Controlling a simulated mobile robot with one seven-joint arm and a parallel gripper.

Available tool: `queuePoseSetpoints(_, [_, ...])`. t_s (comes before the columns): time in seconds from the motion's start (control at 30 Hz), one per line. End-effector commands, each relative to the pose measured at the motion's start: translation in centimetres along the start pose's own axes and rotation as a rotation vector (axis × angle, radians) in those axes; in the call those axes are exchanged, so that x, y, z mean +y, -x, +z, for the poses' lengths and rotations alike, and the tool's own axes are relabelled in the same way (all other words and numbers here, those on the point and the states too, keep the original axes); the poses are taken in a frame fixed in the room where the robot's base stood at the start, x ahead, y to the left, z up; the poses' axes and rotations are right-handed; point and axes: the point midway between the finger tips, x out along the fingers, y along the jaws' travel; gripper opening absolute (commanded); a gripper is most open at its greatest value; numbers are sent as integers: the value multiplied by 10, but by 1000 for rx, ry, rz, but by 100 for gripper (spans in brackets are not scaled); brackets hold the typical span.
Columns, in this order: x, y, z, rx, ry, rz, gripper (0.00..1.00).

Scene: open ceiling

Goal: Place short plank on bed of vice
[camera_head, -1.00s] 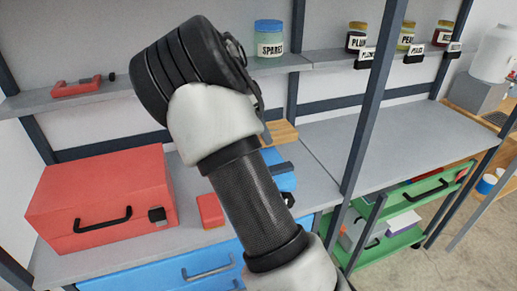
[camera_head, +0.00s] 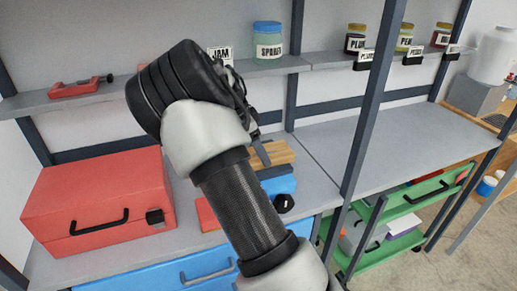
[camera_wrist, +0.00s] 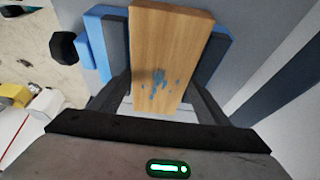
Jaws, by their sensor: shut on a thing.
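The short plank (camera_head: 277,154) is light wood. In the wrist view the plank (camera_wrist: 172,45) has blue-grey specks and lies between the two dark fingers of my gripper (camera_wrist: 162,70), which is shut on it. The blue vice (camera_head: 279,186) stands on the workbench, partly hidden behind my arm. In the wrist view, blue parts of the vice (camera_wrist: 98,45) show on both sides of the plank. The plank is over or at the vice; I cannot tell whether it touches the bed. A black round knob (camera_head: 284,203) is at the vice's front.
A red toolbox (camera_head: 100,200) stands on the bench at left. A red object (camera_head: 207,214) lies left of the vice, partly hidden. A shelf above holds a red clamp (camera_head: 80,87) and a spares jar (camera_head: 267,40). A dark upright post (camera_head: 365,120) stands right of the vice.

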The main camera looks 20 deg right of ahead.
Motion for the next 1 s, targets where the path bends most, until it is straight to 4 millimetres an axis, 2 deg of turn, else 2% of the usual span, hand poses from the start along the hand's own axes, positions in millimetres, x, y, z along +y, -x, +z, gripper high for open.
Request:
queuePoseSetpoints(0.27, [1, -7, 3, -1, 0, 2, 36])
queuePoseSetpoints(0.3, [1, -8, 4, -2, 0, 4, 77])
queuePoseSetpoints(0.37, [2, -9, 4, -2, 0, 6, 87])
queuePoseSetpoints(0.4, [2, -10, 4, -3, 0, 7, 89])
queuePoseSetpoints(0.77, [4, -11, 6, -6, 0, 16, 89])
queuePoseSetpoints(0.87, [4, -4, 4, -6, 0, 17, 89])
queuePoseSetpoints(1.0, [2, 19, 2, -6, 2, 9, 89])
